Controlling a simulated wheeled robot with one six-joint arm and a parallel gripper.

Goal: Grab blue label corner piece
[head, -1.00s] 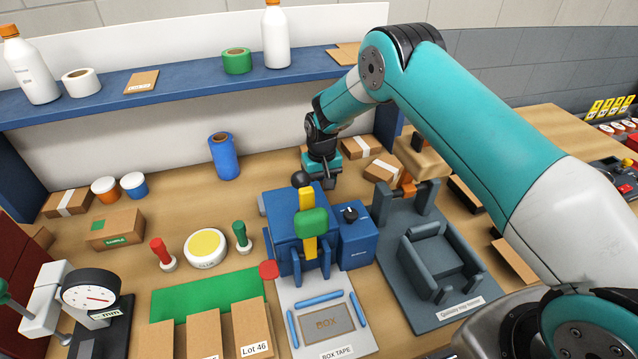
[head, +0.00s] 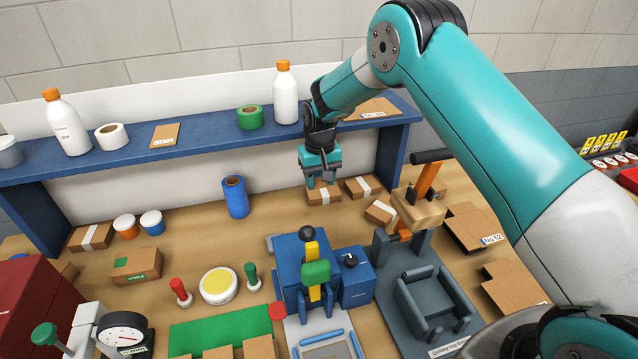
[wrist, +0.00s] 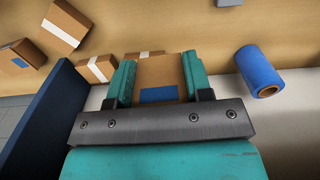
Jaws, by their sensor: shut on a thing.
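A brown cardboard piece (wrist: 159,68) with a blue label (wrist: 158,95) sits between the two teal fingers of my gripper (wrist: 160,78) in the wrist view. The fingers touch it on both sides, so my gripper is shut on it. In the head view my gripper (head: 321,183) is in front of the shelf's right part, above the back of the table, pointing down. There the held piece is too small and covered to make out clearly.
Taped boxes (head: 363,187) lie beneath and to the right of my gripper. A blue shelf (head: 200,135) with bottles and rolls runs behind. A blue roll (head: 235,199) stands left; a blue machine (head: 292,262) and a grey fixture (head: 432,300) stand in front.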

